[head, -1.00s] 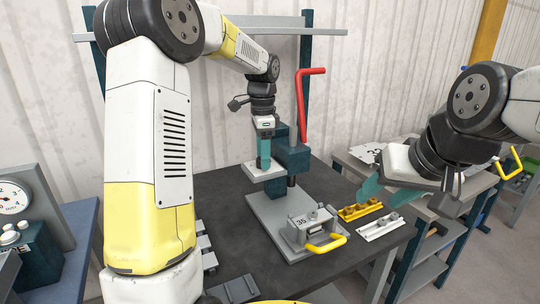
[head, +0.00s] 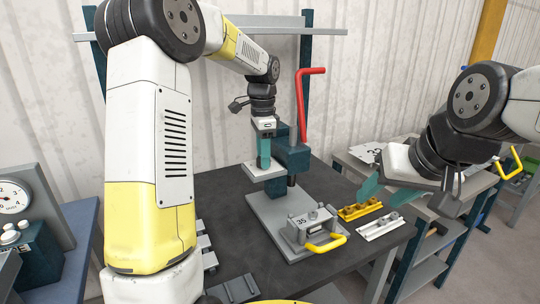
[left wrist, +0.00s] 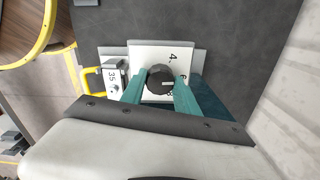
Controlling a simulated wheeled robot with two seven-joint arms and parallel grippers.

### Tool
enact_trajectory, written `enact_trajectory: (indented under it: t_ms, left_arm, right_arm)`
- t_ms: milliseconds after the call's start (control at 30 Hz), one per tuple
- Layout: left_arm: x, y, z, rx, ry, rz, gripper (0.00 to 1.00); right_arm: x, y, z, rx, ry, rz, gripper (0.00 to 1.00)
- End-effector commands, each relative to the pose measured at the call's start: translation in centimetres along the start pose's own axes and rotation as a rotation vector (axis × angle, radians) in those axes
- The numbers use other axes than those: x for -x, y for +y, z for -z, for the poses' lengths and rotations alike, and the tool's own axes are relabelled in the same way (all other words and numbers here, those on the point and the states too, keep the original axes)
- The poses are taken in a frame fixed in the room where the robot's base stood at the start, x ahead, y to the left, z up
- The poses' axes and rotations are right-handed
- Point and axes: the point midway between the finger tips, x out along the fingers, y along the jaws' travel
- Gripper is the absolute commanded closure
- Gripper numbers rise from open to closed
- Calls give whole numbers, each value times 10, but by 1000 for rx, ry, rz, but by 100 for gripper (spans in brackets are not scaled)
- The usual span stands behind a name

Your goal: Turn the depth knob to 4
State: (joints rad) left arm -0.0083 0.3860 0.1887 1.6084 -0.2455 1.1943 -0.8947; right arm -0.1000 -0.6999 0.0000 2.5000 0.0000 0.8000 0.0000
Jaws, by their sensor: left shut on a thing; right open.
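The depth knob (left wrist: 160,78) is a round dark knob on a white dial plate (left wrist: 142,50). In the left wrist view the plate shows a 4, a partly covered figure that looks like 6, and an 8. A pale mark on the knob points toward the right side of the plate; its exact reading is unclear. My left gripper (left wrist: 160,88) has its teal fingers on both sides of the knob, shut on it. In the head view my left gripper (head: 263,158) points down over the plate (head: 264,172) and hides the knob. My right gripper (head: 370,188) is open and empty at the right.
A red lever (head: 303,105) rises beside the press. A grey block marked 35 (head: 311,224) with a yellow handle (head: 326,242) sits on the base. Yellow (head: 360,208) and silver (head: 380,226) tools lie to its right. A dial gauge (head: 12,197) stands at the far left.

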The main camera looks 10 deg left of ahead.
Motion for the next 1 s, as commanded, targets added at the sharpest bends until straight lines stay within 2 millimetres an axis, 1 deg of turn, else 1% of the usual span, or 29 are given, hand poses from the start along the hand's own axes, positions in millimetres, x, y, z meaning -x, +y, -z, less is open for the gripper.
enact_trajectory:
  t_ms: [167, 700, 1000]
  left_arm:
    - [1, 0, 0, 111, 1, 2, 100]
    - [1, 0, 0, 610, 2, 2, 100]
    - [1, 0, 0, 838, 2, 2, 100]
  right_arm:
    - [0, 0, 0, 0, 0, 0, 50]
    - [0, 0, 0, 0, 0, 0, 50]
    - [0, 0, 0, 0, 0, 0, 50]
